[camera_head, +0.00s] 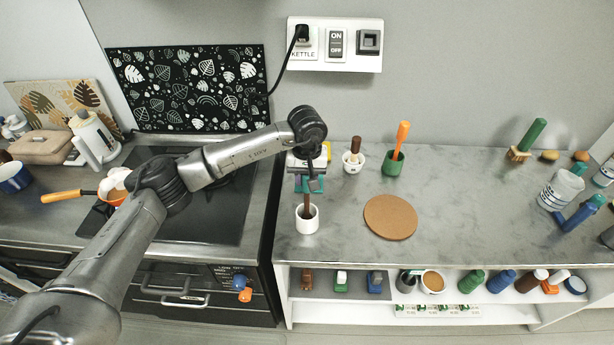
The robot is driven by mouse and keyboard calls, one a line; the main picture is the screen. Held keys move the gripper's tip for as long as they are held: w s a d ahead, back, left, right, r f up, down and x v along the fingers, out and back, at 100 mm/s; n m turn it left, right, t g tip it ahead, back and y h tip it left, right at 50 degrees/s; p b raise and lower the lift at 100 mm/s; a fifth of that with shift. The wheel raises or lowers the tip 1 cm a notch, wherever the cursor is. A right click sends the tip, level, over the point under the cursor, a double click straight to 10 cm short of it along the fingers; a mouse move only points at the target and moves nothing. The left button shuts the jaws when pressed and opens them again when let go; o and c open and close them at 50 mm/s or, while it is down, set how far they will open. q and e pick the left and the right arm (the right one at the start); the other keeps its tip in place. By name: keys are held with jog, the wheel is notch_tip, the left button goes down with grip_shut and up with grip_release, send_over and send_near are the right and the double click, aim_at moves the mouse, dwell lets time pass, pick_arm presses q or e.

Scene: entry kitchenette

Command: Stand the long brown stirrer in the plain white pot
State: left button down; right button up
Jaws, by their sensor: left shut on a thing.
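The long brown stirrer (307,202) is upright in my left gripper (309,187), which is shut on its upper part. Its lower end shows at the mouth of the plain white pot (307,222). I cannot tell whether it touches the bottom. The pot stands on the grey worktop near its left front edge. My left arm reaches in from the left over the hob, and its wrist hides some things behind it. My right gripper is not in view.
A round cork mat (391,217) lies right of the pot. Behind stand a white pot holding a brown-handled thing (354,162) and a green pot (393,164) with an orange stick. Bottles and cups crowd the right end.

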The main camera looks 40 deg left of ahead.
pick_arm(q)
jog(key=shift+f, duration=0.2)
jog(key=c, duration=0.8)
grip_release()
